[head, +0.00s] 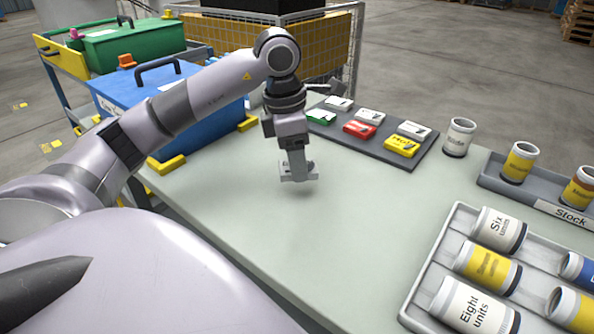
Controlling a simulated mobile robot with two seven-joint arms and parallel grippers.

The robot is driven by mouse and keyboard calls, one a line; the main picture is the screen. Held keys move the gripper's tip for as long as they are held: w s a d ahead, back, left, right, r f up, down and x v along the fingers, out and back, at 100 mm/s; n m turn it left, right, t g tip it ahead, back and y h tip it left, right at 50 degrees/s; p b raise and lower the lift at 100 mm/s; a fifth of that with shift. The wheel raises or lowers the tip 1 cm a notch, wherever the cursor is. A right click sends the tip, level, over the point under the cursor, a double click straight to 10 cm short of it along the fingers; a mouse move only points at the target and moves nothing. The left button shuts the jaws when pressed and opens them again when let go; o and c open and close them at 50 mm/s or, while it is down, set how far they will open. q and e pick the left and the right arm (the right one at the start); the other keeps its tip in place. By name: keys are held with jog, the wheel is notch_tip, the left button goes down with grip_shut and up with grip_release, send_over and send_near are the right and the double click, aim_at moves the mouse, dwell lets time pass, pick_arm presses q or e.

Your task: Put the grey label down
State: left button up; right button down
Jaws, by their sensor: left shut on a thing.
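My left gripper (298,168) points straight down over the pale green tabletop (255,215), left of the middle of the picture. It is shut on a small flat grey piece, the grey label (299,178), which is partly hidden by the fingers. A faint shadow lies just under it, so it seems to be at or slightly above the table; I cannot tell if it touches. My right gripper is out of view.
A dark board (343,132) with several coloured and white labels lies behind the gripper. A white-labelled can (459,137) stands right of it. A Stock tray (536,203) and a grey can tray (420,300) are at right. A blue box (215,120) is at left. The table around the gripper is clear.

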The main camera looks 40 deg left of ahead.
aim_at(297, 192)
pick_arm(q)
jog(key=shift+f+b, duration=0.4)
jog(key=shift+f, duration=1.85)
jog(key=shift+f, duration=0.2)
jog(key=o, duration=1)
jog(key=shift+r, duration=0.1)
jog(key=shift+r, duration=0.1)
jog(key=shift+r, duration=0.35)
jog(key=r, duration=0.3)
jog(key=s+r+p, duration=0.1)
jog(key=r, duration=0.3)
jog(key=a+r+p, duration=0.1)
jog(key=r, duration=0.3)
jog(key=shift+s+r, duration=0.15)
jog(key=shift+s, duration=0.05)
